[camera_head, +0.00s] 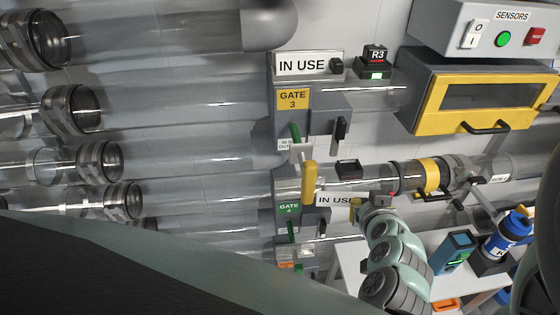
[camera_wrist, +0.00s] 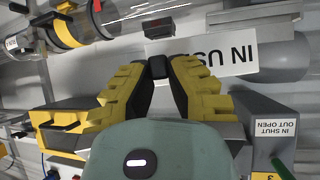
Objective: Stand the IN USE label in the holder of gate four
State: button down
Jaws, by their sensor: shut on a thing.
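The white IN USE label (camera_head: 333,199) is in my gripper (camera_head: 357,208), right of the green GATE 4 sign (camera_head: 289,209). In the wrist view the label (camera_wrist: 222,58) appears upside down, and the yellow-padded fingers of my gripper (camera_wrist: 160,68) are closed on its black grip (camera_wrist: 160,66). Gate four's holder is not clearly visible; the label and gripper cover that area. I cannot tell whether the label touches it.
Another IN USE label (camera_head: 302,64) stands above the yellow GATE 3 sign (camera_head: 293,98). A black dock (camera_head: 348,168) sits above my gripper. A clear tube with a yellow band (camera_head: 432,174) runs to the right. A blue bottle (camera_head: 512,228) stands at lower right.

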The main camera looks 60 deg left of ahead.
aim_at(326, 206)
jog(key=s+a+f+n+g, duration=0.1)
jog(key=s+a+n+g, duration=0.1)
jog(key=s, duration=0.5)
jog(key=shift+s+y+p, duration=0.15)
jog(key=shift+y+p, duration=0.2)
jog(key=shift+y, duration=0.05)
jog(key=shift+w+a+r, duration=0.1)
jog(key=shift+w+a, duration=0.4)
jog(key=shift+a, duration=0.25)
jog(key=shift+w+a+f+b, duration=0.1)
jog(key=shift+w+a+f, duration=0.5)
jog(key=shift+a, duration=0.75)
jog(key=shift+w+a+f+b, duration=0.15)
jog(key=shift+w+a+f, duration=0.2)
jog(key=shift+w+a, duration=0.8)
jog(key=shift+w+a+f+b, duration=0.1)
jog(key=shift+w+a+f, duration=0.35)
jog(key=shift+a, duration=1.15)
jog(key=shift+s+f, duration=0.1)
jog(key=shift+f, duration=0.3)
jog(key=c, duration=1)
grip_release()
